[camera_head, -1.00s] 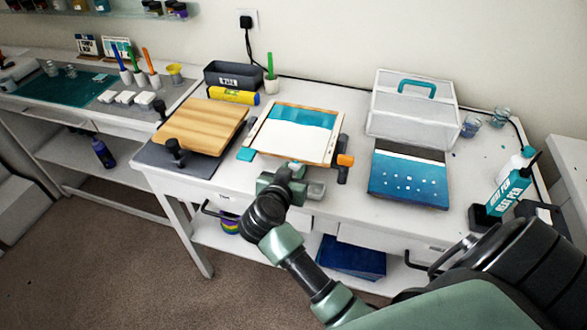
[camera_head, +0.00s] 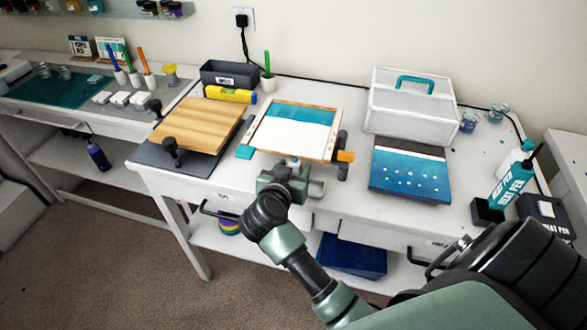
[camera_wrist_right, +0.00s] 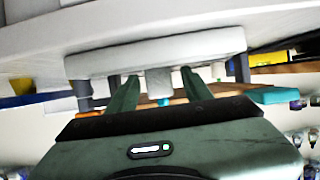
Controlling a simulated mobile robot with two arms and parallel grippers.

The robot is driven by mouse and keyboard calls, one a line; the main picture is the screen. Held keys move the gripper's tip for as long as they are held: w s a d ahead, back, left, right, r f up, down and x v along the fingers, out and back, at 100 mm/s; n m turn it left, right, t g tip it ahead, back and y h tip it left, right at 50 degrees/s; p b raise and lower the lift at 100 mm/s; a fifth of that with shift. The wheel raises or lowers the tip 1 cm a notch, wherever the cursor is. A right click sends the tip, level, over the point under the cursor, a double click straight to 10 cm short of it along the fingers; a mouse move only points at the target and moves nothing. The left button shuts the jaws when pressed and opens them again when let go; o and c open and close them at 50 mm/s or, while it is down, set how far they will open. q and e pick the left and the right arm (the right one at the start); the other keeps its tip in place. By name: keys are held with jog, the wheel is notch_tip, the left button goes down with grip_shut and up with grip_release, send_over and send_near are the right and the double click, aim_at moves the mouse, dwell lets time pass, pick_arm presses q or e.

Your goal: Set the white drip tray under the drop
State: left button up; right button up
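The white drip tray (camera_wrist_right: 155,52) shows in the right wrist view as a pale slab at the fingertips, below the raised board. That view is upside down. A small tab (camera_wrist_right: 158,82) on its near side lies between the fingers of my right gripper (camera_wrist_right: 157,76), with gaps on both sides, so the gripper looks open. In the head view my right gripper (camera_head: 292,172) is at the table's front edge, close to the board's near edge. I cannot clearly make out the tray there. A small teal spot (camera_head: 295,161) shows at the board's edge. My left gripper is out of view.
The teal-and-white board (camera_head: 293,139) stands raised, with an orange-handled clamp (camera_head: 344,156) at its right. A wooden board (camera_head: 201,124) is left, a blue panel (camera_head: 410,176) right, and a white case (camera_head: 410,105) behind. Bare table shows between the board and blue panel.

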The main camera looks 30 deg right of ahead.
jog(key=v, duration=1.2)
jog(key=shift+w+r, duration=0.1)
jog(key=shift+w, duration=0.05)
